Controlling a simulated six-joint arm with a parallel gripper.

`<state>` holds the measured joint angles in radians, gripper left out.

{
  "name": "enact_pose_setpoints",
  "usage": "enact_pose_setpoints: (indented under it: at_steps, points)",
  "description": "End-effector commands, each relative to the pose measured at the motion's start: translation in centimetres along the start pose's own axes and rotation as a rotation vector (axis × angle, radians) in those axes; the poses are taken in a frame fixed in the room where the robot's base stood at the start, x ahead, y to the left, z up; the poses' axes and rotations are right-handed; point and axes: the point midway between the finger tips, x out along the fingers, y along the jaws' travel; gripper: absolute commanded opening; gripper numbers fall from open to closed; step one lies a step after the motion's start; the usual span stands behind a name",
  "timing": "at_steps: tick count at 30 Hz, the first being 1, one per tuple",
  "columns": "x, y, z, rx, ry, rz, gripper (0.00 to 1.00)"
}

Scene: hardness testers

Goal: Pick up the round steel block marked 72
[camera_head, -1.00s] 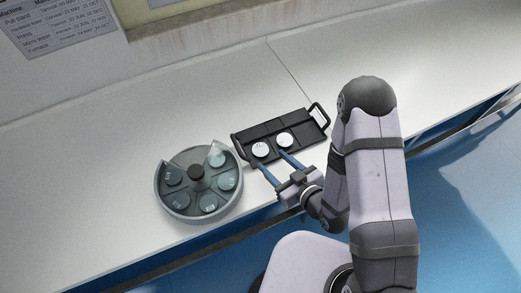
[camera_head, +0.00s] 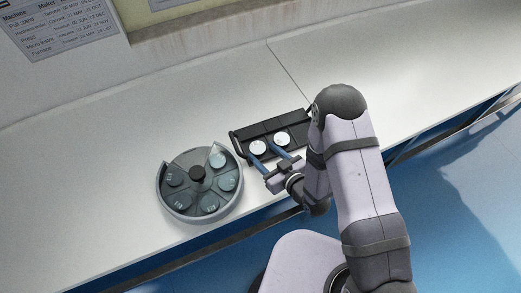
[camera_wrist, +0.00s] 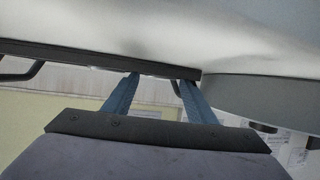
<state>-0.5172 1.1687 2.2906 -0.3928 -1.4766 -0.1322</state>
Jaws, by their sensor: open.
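Two round pale steel blocks, a left one (camera_head: 258,147) and a right one (camera_head: 281,139), lie on a black tray (camera_head: 299,124). Several more round blocks, one of them here (camera_head: 209,203), sit in the compartments of a round carousel (camera_head: 200,217). Their markings are too small to read, so I cannot tell which is 72. My gripper (camera_head: 262,153) is open, its blue fingers apart at the tray's near edge, just in front of the two blocks. In the wrist view, the open fingers (camera_wrist: 160,82) reach toward the tray edge (camera_wrist: 100,56); no block shows clearly there.
The carousel stands left of the tray, close to it, with a dark central knob (camera_head: 197,172); its side also shows in the wrist view (camera_wrist: 262,90). The white bench (camera_head: 90,165) is clear on the left and behind. My arm covers the tray's right end.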

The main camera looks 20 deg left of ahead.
Motion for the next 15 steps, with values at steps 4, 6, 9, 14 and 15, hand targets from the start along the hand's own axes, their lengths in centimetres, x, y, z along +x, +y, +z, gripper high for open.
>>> enact_pose_setpoints:
  at_steps: [4, 6, 9, 14, 15]
  points:
    - [-0.04, -0.14, 0.51, 0.004, -0.013, -0.003, 0.53]
    - [-0.06, -0.17, 0.56, 0.004, -0.015, -0.004, 0.35]
    - [-0.09, -0.27, 0.62, 0.004, -0.016, -0.007, 0.11]
    - [-0.11, -0.38, 0.60, 0.005, -0.015, -0.009, 0.00]
    - [-0.12, -0.40, 0.62, 0.005, -0.015, -0.010, 0.00]
